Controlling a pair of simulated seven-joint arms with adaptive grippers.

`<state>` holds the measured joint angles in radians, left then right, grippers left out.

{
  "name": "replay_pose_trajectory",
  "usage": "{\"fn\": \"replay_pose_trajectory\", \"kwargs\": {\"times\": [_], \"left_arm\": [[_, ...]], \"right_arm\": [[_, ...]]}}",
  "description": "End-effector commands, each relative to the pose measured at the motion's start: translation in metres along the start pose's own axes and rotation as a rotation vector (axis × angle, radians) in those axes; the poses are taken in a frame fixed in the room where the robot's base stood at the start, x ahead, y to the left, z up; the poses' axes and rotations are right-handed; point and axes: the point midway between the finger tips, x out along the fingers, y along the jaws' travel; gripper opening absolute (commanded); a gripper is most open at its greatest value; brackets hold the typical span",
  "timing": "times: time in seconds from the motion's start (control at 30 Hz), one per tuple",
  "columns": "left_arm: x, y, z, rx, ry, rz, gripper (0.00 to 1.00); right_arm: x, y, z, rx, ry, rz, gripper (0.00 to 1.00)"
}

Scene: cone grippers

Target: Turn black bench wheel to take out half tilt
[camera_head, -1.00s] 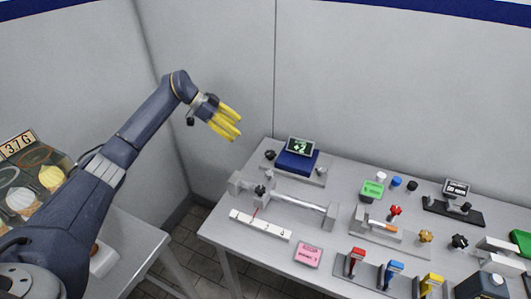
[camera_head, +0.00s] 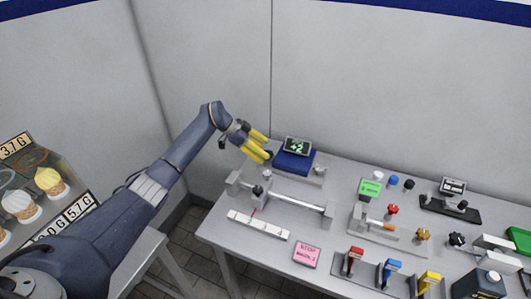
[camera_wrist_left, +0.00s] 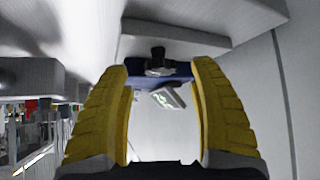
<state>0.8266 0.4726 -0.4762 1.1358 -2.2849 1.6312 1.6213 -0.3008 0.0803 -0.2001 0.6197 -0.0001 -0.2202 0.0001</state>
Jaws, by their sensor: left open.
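The blue bench device (camera_head: 294,162) stands at the back left of the table, with a small screen (camera_head: 298,146) on top showing green marks that look like "+2". My left gripper (camera_head: 262,149) is open, at the left side of this device, with its yellow fingers pointing at it. In the left wrist view, the black wheel (camera_wrist_left: 157,62) shows ahead between the two open fingers, in front of the blue body (camera_wrist_left: 180,72). No contact with the wheel is visible. In the head view the fingers largely cover the wheel. My right gripper is not in view.
A metal rail (camera_head: 297,200) with a black knob lies in front of the device, and a white scale bar (camera_head: 258,225) nearer the edge. A pink note (camera_head: 306,254) and red, blue and yellow handled tools are further right. Walls stand close behind.

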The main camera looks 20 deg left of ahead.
Motion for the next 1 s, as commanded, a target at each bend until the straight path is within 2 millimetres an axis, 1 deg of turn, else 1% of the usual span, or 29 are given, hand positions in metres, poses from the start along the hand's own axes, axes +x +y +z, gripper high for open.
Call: {"fn": "replay_pose_trajectory", "kwargs": {"times": [0.1,0.2,0.63,1.0], "left_arm": [[0.010,0.001,-0.001,-0.001,0.001,0.001,0.61],[0.015,0.000,0.000,-0.001,0.000,0.001,0.61],[0.018,0.001,0.000,0.000,0.000,0.001,0.60],[0.018,0.001,0.000,0.000,0.000,0.001,0.17]], "right_arm": [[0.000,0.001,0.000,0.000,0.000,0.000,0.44],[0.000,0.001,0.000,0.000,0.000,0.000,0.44],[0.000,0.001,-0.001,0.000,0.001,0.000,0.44],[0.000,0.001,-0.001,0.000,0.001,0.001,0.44]]}}
